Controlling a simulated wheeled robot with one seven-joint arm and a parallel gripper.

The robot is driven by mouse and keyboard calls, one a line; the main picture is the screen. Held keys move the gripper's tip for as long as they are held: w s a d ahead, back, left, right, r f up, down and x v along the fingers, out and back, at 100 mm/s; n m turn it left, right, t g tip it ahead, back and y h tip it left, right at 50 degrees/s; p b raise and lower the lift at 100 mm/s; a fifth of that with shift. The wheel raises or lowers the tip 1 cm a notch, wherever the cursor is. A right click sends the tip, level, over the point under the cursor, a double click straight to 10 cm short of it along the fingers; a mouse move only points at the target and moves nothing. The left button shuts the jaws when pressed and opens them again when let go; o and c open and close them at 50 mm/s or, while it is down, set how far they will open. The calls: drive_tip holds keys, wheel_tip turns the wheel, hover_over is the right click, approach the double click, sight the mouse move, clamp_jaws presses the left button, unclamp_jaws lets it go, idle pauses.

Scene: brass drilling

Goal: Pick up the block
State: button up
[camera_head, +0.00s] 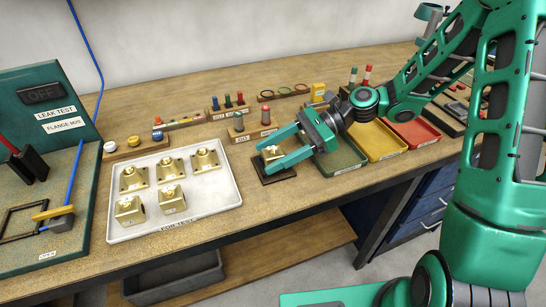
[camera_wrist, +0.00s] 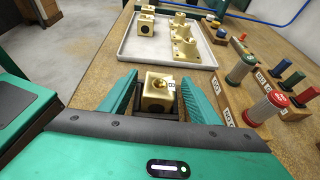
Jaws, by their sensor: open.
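A brass block (camera_head: 271,153) sits in a small dark square holder (camera_head: 278,175) on the wooden bench. In the wrist view the block (camera_wrist: 157,92) shows a round hole on its top and a dark mark on one side. My gripper (camera_head: 279,149) is open, with its green fingers on either side of the block. The wrist view shows my gripper (camera_wrist: 158,90) with a gap between each finger and the block. The lower part of the block is partly hidden by the holder and fingers.
A white tray (camera_head: 223,205) with several brass parts stands left of the holder. Green (camera_head: 341,167), yellow (camera_head: 399,153) and red (camera_head: 434,145) trays lie to the right. Gauges in a wooden stand (camera_head: 253,134) are close behind. A leak test station (camera_head: 45,150) stands far left.

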drive_tip(key=shift+c, duration=0.3)
clamp_jaws()
